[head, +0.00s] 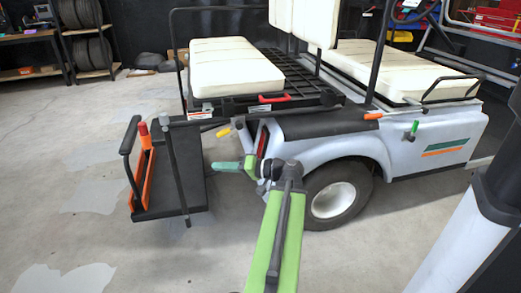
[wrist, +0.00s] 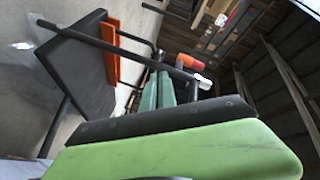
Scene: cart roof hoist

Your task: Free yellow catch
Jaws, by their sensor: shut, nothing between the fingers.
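The yellow catch (head: 224,132) is a small yellow handle at the rear left corner of the cart, beside a dark upright bar. My gripper (head: 226,166) is just below it in the head view, pointing left, with a visible gap between them in the picture. Depth between them is hard to judge. The fingers are shut and empty. In the wrist view the teal fingers (wrist: 158,92) lie close together, behind a large green and black part of my arm. I cannot make out the yellow catch in the wrist view.
A black rear platform (head: 172,185) with an orange panel (head: 144,180) and a red-capped post (head: 143,135) stands left of my gripper. A red handle (head: 273,98), an orange handle (head: 373,116) and a green handle (head: 414,127) are on the cart. Floor at left is clear.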

